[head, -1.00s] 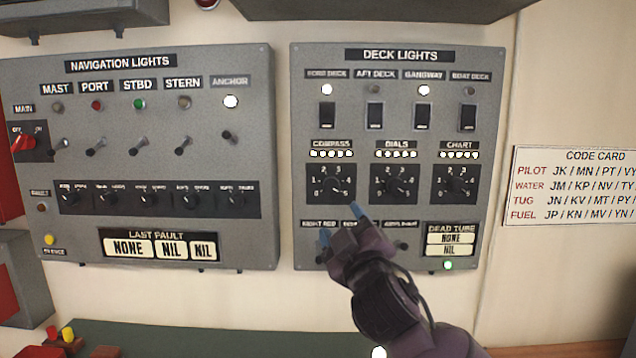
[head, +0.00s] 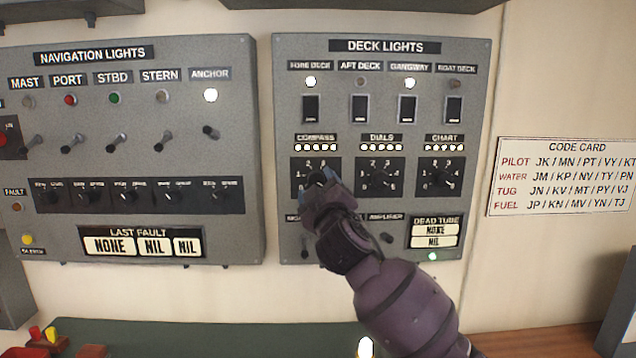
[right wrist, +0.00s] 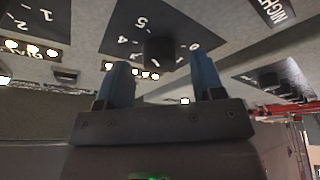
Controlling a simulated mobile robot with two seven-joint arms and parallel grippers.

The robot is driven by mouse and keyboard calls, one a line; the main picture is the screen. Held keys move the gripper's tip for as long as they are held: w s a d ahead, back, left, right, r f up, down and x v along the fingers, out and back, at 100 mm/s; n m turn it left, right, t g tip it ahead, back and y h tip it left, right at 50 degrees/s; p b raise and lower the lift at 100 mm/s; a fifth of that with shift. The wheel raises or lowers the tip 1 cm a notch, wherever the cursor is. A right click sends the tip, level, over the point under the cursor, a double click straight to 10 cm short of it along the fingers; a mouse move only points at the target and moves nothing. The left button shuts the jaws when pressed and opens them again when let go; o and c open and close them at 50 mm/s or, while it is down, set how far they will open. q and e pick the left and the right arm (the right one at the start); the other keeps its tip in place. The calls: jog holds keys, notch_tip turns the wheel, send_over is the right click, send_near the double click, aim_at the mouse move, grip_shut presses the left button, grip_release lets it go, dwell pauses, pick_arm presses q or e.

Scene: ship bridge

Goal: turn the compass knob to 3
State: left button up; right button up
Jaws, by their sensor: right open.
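The compass knob (head: 318,177) is a dark knob on a black dial plate under the COMPASS label on the deck lights panel (head: 385,62). My right gripper (head: 320,182) is at this dial and hides its lower part in the head view. In the right wrist view the knob (right wrist: 159,50) shows between the two blue fingertips of my open right gripper (right wrist: 162,75), with a gap on each side. Dial numbers show around it there. I cannot tell which number the knob points to. The row of small lamps (head: 316,147) above the dial is lit. My left gripper is not in view.
The dials knob (head: 379,178) and chart knob (head: 441,177) are close on the right, in the same row. Rocker switches (head: 359,109) are above. The navigation lights panel (head: 140,225) is on the left, and a code card (head: 565,175) is on the right wall.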

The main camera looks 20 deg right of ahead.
jog(key=shift+w+r, duration=0.15)
jog(key=shift+w, duration=0.2)
jog(key=c, duration=0.9)
